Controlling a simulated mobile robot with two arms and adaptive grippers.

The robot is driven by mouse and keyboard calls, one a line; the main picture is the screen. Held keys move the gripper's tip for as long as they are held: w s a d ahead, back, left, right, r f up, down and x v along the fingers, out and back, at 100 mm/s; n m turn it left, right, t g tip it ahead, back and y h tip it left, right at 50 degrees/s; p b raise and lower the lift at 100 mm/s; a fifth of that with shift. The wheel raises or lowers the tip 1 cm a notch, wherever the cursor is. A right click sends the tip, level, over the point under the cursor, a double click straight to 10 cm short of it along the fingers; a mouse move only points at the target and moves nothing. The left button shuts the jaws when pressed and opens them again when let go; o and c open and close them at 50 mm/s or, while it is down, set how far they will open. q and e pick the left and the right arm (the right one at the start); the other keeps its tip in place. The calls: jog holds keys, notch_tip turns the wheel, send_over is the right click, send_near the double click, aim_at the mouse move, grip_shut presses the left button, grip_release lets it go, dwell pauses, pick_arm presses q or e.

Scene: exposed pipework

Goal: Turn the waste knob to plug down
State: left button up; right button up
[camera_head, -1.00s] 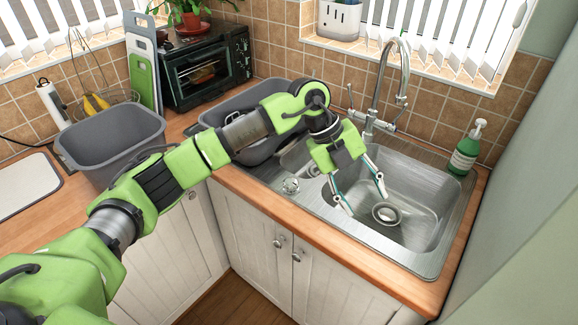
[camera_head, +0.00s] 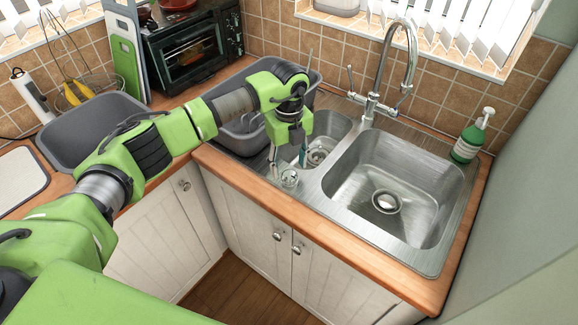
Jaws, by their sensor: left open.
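The waste knob (camera_head: 289,178) is a small round metal knob on the front left rim of the steel sink. My left gripper (camera_head: 287,168) points down just above it. Its fingers are apart, one to the left of the knob and one to the right and a little behind. I cannot tell whether either finger touches the knob. The large basin (camera_head: 361,187) is empty, with a round waste (camera_head: 387,201) in its floor. A smaller bowl (camera_head: 328,130) with its own strainer lies behind the gripper. My right gripper is not in view.
A tall chrome tap (camera_head: 374,106) stands behind the basins, with a green soap bottle (camera_head: 467,142) at the right. A grey tub (camera_head: 308,95) sits behind my left wrist, and another grey tub (camera_head: 75,143) stands left on the counter. The large basin is clear.

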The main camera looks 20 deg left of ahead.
aim_at(289, 175)
pick_arm(q)
jog(key=shift+d+f, duration=0.1)
jog(key=shift+f, duration=0.5)
jog(key=shift+s+f, duration=0.1)
jog(key=shift+f, duration=0.3)
jog(key=shift+f+p, duration=0.3)
jog(key=shift+f, duration=0.25)
jog(key=c, duration=1.1)
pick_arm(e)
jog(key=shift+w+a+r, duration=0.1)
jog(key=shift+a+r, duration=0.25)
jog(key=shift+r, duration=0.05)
